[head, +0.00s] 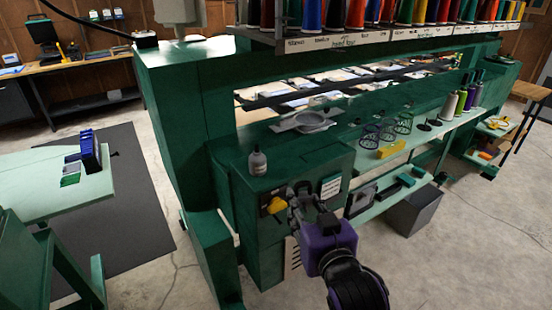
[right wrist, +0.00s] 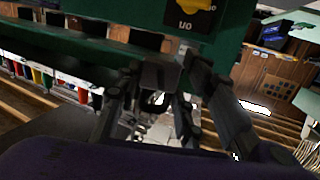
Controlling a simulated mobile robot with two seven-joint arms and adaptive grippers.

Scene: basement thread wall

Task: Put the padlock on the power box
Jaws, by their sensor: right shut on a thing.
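The power box (head: 262,225) is the green cabinet at the near end of the large machine, with a yellow switch (head: 276,205) on a black plate on its front. The switch also shows upside down at the top of the right wrist view (right wrist: 197,4). My right gripper (head: 298,192) is in front of this face, just right of the switch. In the right wrist view its fingers are shut on a small grey block, apparently the padlock (right wrist: 160,76), close to the green face. Whether it touches the box cannot be told. My left gripper is out of view.
A white label (head: 330,187) is right of my gripper. A grey bin (head: 415,208) stands on the floor to the right. A green table (head: 80,190) is at left, with open floor between.

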